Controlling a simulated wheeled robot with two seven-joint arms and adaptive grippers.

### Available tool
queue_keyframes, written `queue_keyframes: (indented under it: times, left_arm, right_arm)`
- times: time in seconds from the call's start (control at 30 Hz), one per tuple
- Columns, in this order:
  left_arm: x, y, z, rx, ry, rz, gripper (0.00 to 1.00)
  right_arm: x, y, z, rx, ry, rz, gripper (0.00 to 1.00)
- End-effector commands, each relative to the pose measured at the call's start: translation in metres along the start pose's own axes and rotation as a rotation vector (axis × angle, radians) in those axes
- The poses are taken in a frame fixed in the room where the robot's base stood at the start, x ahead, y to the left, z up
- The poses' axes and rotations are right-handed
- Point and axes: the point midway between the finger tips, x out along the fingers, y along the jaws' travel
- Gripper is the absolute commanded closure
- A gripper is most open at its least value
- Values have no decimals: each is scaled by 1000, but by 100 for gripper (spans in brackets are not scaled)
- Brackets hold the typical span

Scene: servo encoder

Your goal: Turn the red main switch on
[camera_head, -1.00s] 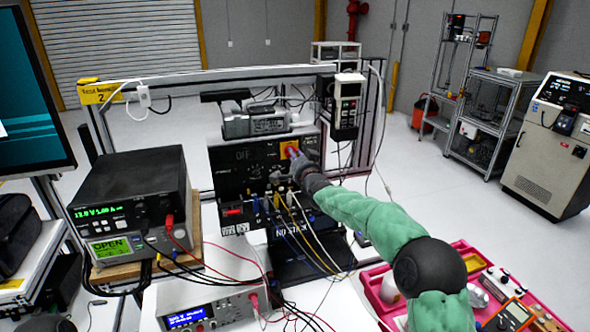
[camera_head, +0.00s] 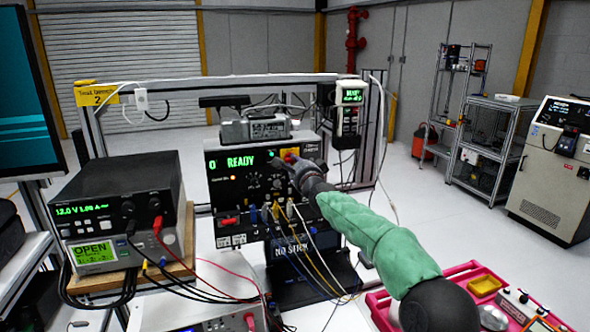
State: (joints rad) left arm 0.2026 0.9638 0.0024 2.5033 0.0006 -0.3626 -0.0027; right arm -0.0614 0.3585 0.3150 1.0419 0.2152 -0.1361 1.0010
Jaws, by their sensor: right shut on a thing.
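The red main switch (camera_head: 288,157) sits on a yellow plate at the upper right of the black control panel (camera_head: 222,197). My right gripper (camera_head: 293,161) is shut on the switch, and its dark fingers hide most of the knob, so its exact angle cannot be told. The panel's display (camera_head: 239,161) reads "READY" in green. A green light (camera_head: 271,154) and an orange light (camera_head: 233,178) glow on the panel. My left gripper is not in view.
Several coloured cables hang from the panel's lower sockets. A black power supply (camera_head: 125,185) stands at the left and a grey device (camera_head: 250,128) sits on top of the panel. A red tray (camera_head: 462,270) is at the lower right.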

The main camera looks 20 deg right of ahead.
Motion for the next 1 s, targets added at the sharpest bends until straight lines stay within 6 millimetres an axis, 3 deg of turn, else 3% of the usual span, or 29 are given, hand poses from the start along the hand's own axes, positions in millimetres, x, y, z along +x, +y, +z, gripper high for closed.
queue_keyframes:
  times: [0.53,0.57,0.6,0.63,1.0]
  left_arm:
    - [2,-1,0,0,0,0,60]
    - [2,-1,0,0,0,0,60]
    - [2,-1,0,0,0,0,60]
    - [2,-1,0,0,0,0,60]
    - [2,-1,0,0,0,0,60]
  right_arm:
    - [0,1,0,25,0,1,100]
    - [0,1,0,25,0,1,71]
    - [0,1,0,24,0,1,59]
    - [0,1,0,24,0,1,55]
    - [-1,0,0,23,0,0,55]
